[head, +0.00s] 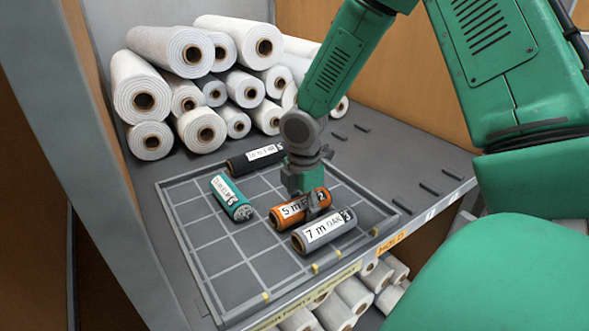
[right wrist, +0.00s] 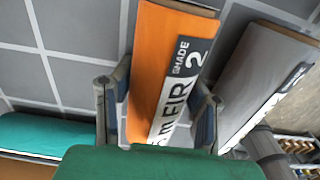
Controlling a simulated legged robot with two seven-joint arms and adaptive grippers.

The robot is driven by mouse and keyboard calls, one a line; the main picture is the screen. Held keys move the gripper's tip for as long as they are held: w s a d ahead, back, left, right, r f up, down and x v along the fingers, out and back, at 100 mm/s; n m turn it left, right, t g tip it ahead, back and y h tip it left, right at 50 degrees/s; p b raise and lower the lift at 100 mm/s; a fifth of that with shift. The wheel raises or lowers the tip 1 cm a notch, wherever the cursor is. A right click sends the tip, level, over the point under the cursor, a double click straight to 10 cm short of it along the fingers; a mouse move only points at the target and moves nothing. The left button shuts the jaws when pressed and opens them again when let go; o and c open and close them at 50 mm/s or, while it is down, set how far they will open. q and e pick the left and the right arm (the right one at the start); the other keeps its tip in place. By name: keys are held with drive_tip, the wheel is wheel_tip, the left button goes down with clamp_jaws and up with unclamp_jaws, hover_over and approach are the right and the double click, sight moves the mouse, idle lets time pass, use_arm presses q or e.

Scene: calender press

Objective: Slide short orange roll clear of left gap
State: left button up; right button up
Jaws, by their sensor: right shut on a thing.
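The short orange roll (head: 277,217) lies on the gridded tray (head: 213,262), with a white label reading "5 m FIR" and a dark "SHADE 2" tag. My right gripper (head: 306,192) is over it from above, with one finger on each side. In the right wrist view the orange roll (right wrist: 157,45) sits between the fingers of my right gripper (right wrist: 163,98), which is shut on it. I cannot tell whether the roll touches the tray. The gripper hides part of the roll. The left gap cannot be made out for certain. My left gripper is not in view.
A grey roll (head: 301,244) marked "7 m OAK" lies close in front of the orange one. A teal roll (head: 222,186) lies to the left, a black roll (head: 236,166) behind. White rolls (head: 140,95) are stacked at the back. The tray's front-left squares are bare.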

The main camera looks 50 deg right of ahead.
drive_tip(key=o, duration=1.1)
drive_tip(key=shift+c, duration=0.2)
drive_tip(key=o, duration=0.3)
drive_tip(key=shift+d, duration=0.15)
drive_tip(key=shift+o, duration=0.2)
drive_tip(key=shift+d, duration=0.1)
